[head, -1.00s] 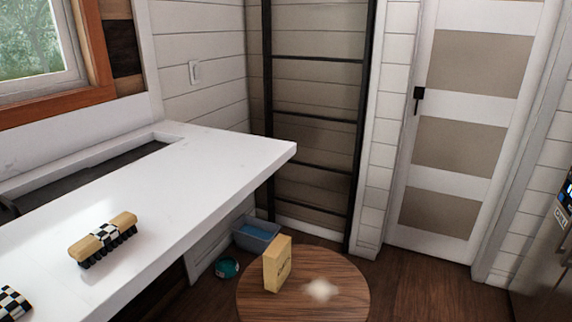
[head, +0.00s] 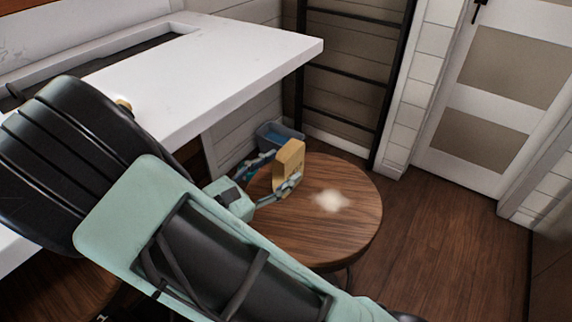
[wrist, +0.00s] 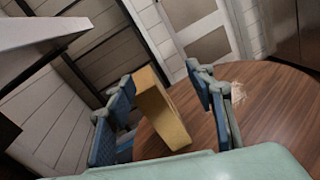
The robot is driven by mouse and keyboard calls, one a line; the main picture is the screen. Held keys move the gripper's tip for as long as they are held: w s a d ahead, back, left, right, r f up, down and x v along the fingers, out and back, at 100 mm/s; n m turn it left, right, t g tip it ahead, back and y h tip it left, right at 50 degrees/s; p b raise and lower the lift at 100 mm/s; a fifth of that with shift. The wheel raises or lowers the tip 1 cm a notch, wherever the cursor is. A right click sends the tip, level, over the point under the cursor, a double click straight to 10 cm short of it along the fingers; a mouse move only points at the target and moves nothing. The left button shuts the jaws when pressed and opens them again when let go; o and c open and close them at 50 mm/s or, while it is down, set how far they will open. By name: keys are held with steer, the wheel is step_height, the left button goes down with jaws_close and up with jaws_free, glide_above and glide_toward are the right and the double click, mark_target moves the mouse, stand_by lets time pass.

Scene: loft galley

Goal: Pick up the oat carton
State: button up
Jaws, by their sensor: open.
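The oat carton (head: 289,157) is a tan-yellow box standing on the round wooden table, near its left side. It also shows in the wrist view (wrist: 161,115), where it stands between the two finger pads. My gripper (head: 276,172) is open around the carton, one finger on each side. In the wrist view my gripper (wrist: 170,112) has a gap between the carton and the right finger. The left finger is close to the carton; I cannot tell if it touches. Part of the carton's lower end is hidden behind my fingers in the head view.
The round wooden table (head: 345,232) has a pale powdery patch (head: 331,200) right of the carton. A white counter (head: 235,65) edge rises at the left. A blue-grey bin (head: 279,136) stands on the floor behind. Wood floor (head: 450,220) is clear at right.

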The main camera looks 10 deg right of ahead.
mark_target(299, 142)
steer(key=a+f+n+t, duration=0.1)
steer(key=n, duration=0.1)
steer(key=a+f+n+t+y, duration=0.1)
steer(key=a, duration=0.1)
steer(key=shift+n, duration=0.4)
steer(key=shift+w+f+n, duration=0.15)
steer(key=shift+n, duration=0.15)
steer(key=b+x, duration=0.1)
steer(key=x, duration=0.4)
steer(key=b+x, duration=0.1)
steer(key=x, duration=0.4)
steer(key=shift+w+a, duration=0.15)
steer(key=shift+w, duration=0.1)
steer(key=shift+c, duration=0.2)
steer(key=c, duration=1)
